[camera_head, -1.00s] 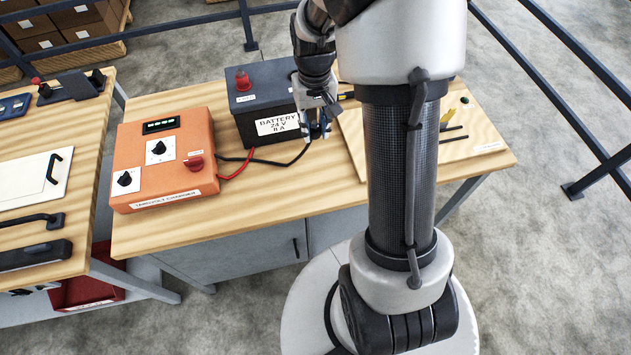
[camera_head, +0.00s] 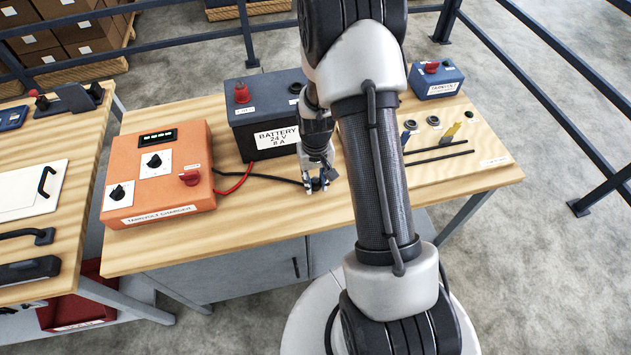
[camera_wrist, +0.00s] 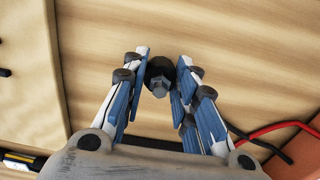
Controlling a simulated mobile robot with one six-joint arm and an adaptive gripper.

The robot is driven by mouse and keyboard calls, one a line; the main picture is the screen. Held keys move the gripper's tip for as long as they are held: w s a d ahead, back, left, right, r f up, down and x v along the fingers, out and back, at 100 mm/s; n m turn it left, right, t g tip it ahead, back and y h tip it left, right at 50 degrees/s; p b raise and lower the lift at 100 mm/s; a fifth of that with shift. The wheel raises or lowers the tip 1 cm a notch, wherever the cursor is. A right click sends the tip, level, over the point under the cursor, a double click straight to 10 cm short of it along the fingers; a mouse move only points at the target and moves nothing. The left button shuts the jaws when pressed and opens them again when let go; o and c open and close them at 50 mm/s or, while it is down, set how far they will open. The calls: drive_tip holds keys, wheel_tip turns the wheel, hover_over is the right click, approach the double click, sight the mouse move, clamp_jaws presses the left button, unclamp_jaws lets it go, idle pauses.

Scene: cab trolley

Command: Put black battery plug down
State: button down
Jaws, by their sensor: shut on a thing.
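My gripper (camera_head: 318,185) is shut on the black battery plug, just in front of the battery's right end and low over the wooden table. In the wrist view the plug (camera_wrist: 159,72) is a dark round knob with a grey metal hex end, held between the blue-padded fingertips (camera_wrist: 160,80). Whether it touches the table I cannot tell. A black cable (camera_head: 270,178) runs from the orange charger (camera_head: 158,173) to the gripper.
A red cable (camera_head: 235,184) runs beside the black one. On the right, a wooden board (camera_head: 470,172) holds black rods, small rings and a yellow piece. A small blue box (camera_head: 437,80) stands behind. Bare table (camera_head: 250,220) lies in front of the gripper.

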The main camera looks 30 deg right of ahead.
drive_tip(key=shift+f, duration=0.3)
drive_tip(key=shift+f, duration=0.15)
drive_tip(key=c, duration=1.3)
unclamp_jaws()
